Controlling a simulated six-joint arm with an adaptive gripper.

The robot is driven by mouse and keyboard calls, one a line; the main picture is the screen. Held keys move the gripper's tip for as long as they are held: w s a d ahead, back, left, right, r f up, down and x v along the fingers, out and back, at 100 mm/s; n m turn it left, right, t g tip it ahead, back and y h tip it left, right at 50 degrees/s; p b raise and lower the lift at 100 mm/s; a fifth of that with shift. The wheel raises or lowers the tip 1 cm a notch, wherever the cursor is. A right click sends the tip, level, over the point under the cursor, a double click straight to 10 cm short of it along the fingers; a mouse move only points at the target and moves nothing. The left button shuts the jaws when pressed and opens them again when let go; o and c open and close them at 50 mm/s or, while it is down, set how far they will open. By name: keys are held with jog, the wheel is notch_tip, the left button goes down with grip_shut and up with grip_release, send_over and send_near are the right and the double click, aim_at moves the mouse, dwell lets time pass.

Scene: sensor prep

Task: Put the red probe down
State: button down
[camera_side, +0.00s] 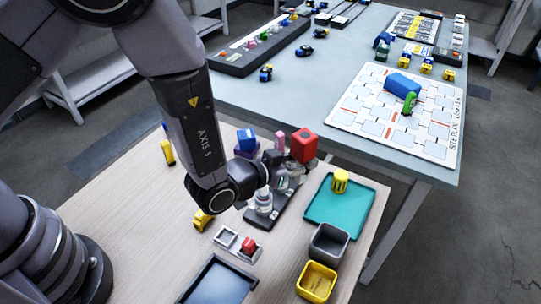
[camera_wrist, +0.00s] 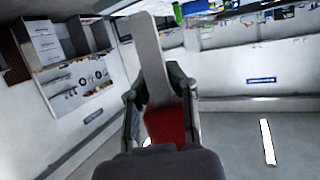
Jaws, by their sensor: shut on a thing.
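The red probe (camera_side: 304,145) shows in the side view as a red block raised above the far part of the wooden table. My gripper (camera_side: 295,166) is just below and left of it, with its fingers around it. In the wrist view the red body (camera_wrist: 168,125) sits between both fingers of my gripper (camera_wrist: 162,110), which are shut on it. A pale grey bar (camera_wrist: 148,60) stands up beyond the red body; I cannot tell whether it is part of the probe. My wrist and fingers hide part of the dark rack (camera_side: 268,220) below.
A blue block (camera_side: 247,138) stands left of the gripper. A teal tray (camera_side: 345,212) with a yellow piece (camera_side: 340,181) lies right. Grey (camera_side: 328,242) and yellow (camera_side: 317,282) bins stand in front.

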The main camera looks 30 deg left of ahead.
jog(key=shift+w+d+f, duration=1.25)
jog(key=shift+w+f, duration=0.3)
jog(key=shift+f, duration=0.45)
jog(key=shift+w+d+f, duration=1.25)
jog(key=shift+w+f, duration=0.3)
jog(key=shift+f, duration=0.45)
jog(key=shift+w+d+f, duration=1.25)
jog(key=shift+w+f, duration=0.3)
jog(key=shift+f, duration=0.45)
jog(key=shift+f, duration=0.2)
jog(key=shift+f, duration=0.45)
jog(key=c, duration=0.9)
grip_release()
